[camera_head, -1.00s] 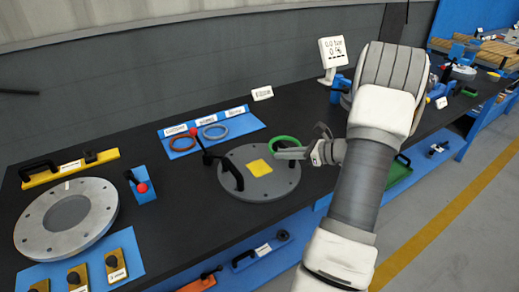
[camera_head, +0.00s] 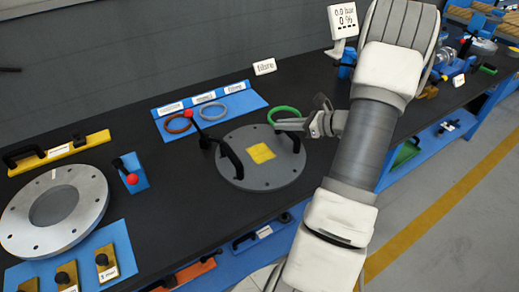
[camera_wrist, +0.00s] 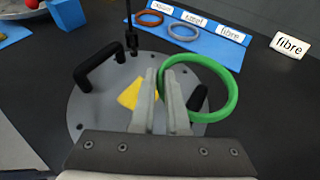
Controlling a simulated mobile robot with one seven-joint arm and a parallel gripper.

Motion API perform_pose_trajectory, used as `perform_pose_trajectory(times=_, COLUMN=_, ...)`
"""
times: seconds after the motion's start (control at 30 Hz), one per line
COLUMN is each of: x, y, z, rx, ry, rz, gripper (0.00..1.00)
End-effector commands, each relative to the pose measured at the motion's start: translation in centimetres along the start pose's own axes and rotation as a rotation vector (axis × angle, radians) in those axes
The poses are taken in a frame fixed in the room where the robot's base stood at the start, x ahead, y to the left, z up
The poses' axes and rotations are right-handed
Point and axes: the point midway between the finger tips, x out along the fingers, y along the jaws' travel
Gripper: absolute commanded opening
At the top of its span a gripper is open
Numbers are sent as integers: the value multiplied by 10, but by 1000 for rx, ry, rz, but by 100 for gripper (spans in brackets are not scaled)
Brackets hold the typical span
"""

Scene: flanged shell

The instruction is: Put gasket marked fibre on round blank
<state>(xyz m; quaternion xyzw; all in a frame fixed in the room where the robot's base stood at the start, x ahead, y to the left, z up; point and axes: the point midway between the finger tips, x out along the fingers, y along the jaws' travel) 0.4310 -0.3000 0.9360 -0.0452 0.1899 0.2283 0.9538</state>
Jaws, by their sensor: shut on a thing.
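The green ring gasket (camera_head: 284,112) is held by my gripper (camera_head: 303,124) just behind and right of the round blank. It also shows in the wrist view (camera_wrist: 226,92), where the shut fingers (camera_wrist: 166,85) grip its left side. The gasket appears raised above the blank's right edge in the wrist view. The grey round blank (camera_head: 262,175) lies on the bench with a yellow square (camera_head: 261,153) on top and two black handles. A label reading "fibre" (camera_wrist: 290,45) stands behind, and the tray's right-hand label also reads "fibre" (camera_wrist: 230,34).
A blue tray (camera_head: 240,108) holds a brown ring (camera_head: 179,123) and a grey-blue ring (camera_head: 212,112). A red-knobbed lever (camera_head: 190,116) rises at the blank's left edge. A flanged ring (camera_head: 90,199) lies far left.

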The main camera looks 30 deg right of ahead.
Motion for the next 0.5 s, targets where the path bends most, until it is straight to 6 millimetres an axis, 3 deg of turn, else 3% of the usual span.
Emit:
perform_pose_trajectory(times=0.3, x=47, y=65, z=-29, rx=4, ry=0, rz=3, gripper=0)
perform_pose_trajectory(times=0.5, x=59, y=82, z=-36, rx=0, ry=0, rz=0, gripper=0)
